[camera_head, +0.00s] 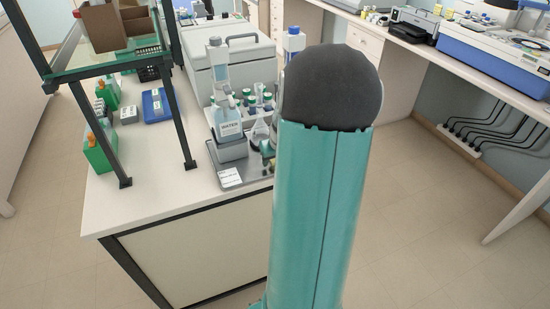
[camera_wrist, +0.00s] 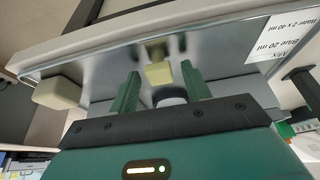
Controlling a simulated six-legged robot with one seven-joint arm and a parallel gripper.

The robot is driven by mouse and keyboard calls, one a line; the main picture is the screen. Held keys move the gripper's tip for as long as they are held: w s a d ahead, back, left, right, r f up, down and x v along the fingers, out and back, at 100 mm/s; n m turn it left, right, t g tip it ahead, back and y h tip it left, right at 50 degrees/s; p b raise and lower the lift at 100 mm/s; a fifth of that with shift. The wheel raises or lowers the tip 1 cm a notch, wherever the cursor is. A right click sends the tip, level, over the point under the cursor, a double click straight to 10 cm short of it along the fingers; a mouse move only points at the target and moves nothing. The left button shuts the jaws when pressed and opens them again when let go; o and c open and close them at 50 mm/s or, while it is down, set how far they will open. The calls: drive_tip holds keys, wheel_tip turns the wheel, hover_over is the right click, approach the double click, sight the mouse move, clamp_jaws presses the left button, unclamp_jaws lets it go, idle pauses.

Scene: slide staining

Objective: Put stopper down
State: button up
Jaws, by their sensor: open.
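A small pale yellow block (camera_wrist: 158,73), perhaps the stopper, shows in the wrist view against a shiny metal tray (camera_wrist: 215,55), with a reflection above it. My gripper (camera_wrist: 160,80) is open, its two green fingers standing apart on either side of this block in the picture. I cannot tell whether they touch it. A dark rounded thing (camera_wrist: 170,95) shows between the fingers, partly hidden. A second, larger pale yellow piece (camera_wrist: 58,92) is at the left near the tray's edge. In the head view my arm hides the gripper, and I cannot make out the stopper.
The head view shows the tray (camera_head: 229,178) near the bench corner, with a water bottle (camera_head: 229,122), a flask (camera_head: 261,133) and several small bottles crowded there. A grey lidded machine (camera_head: 240,60) stands behind. The white bench top (camera_head: 150,190) is clear at front left.

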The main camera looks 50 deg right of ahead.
drive_tip(key=v, duration=1.2)
drive_tip(key=w+a+r+n, duration=0.2)
drive_tip(key=a+r, duration=0.1)
drive_tip(key=a, duration=0.7)
drive_tip(key=w+a+r+n, duration=0.1)
drive_tip(key=w+a+r, duration=0.15)
drive_tip(key=a, duration=0.75)
drive_tip(key=s+a+r+n+t+y, duration=0.1)
drive_tip(key=s+a, duration=0.3)
drive_tip(key=a, duration=0.5)
drive_tip(key=s+a+r+n+y, duration=0.1)
drive_tip(key=s+a, duration=0.3)
drive_tip(key=a, duration=0.6)
drive_tip(key=shift+n+t, duration=0.4)
drive_tip(key=shift+n, duration=0.2)
drive_tip(key=shift+r, duration=0.1)
